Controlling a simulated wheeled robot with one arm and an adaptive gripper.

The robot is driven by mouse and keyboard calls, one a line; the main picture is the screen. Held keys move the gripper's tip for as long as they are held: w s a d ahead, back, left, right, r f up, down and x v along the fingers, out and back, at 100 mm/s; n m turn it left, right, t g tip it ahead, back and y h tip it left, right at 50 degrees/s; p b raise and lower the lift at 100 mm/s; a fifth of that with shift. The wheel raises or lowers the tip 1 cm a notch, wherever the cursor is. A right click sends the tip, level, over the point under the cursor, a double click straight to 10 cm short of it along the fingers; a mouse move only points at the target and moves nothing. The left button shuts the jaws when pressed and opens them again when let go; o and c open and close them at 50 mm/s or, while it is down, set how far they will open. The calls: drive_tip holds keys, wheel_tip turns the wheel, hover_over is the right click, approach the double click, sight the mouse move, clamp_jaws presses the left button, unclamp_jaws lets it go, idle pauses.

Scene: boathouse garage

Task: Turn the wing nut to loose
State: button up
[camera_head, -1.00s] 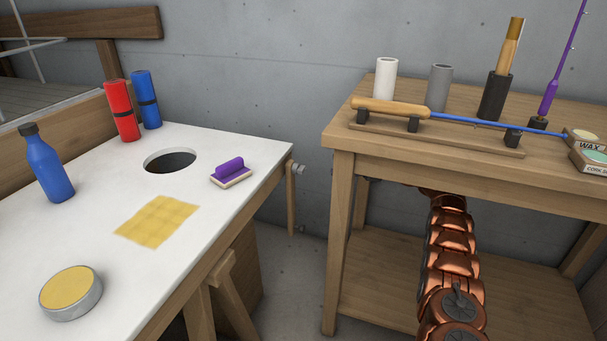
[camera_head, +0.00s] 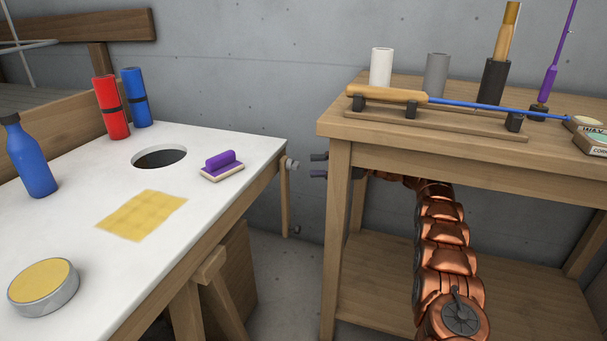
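The wing nut (camera_head: 293,164) is a small grey metal piece at the right end of the white-topped table, just below the top's corner. Its exact angle is too small to tell. My gripper (camera_head: 314,165) shows its two dark fingers sticking out left past the front leg of the wooden workbench. The fingers are apart, one above the other, with nothing between them. They point at the wing nut from a short distance to its right and do not touch it.
My arm runs beneath the top of the wooden workbench (camera_head: 345,150), behind its front leg. A narrow gap separates bench and white table (camera_head: 90,250). The table holds a purple-handled block (camera_head: 222,164), yellow cloth (camera_head: 143,215), round tin (camera_head: 43,288), blue bottle (camera_head: 31,160) and two rolls.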

sight(299, 166)
drive_tip(key=shift+a+r+b, duration=0.1)
drive_tip(key=shift+a+b, duration=0.5)
drive_tip(key=shift+a, duration=1.65)
clamp_jaws()
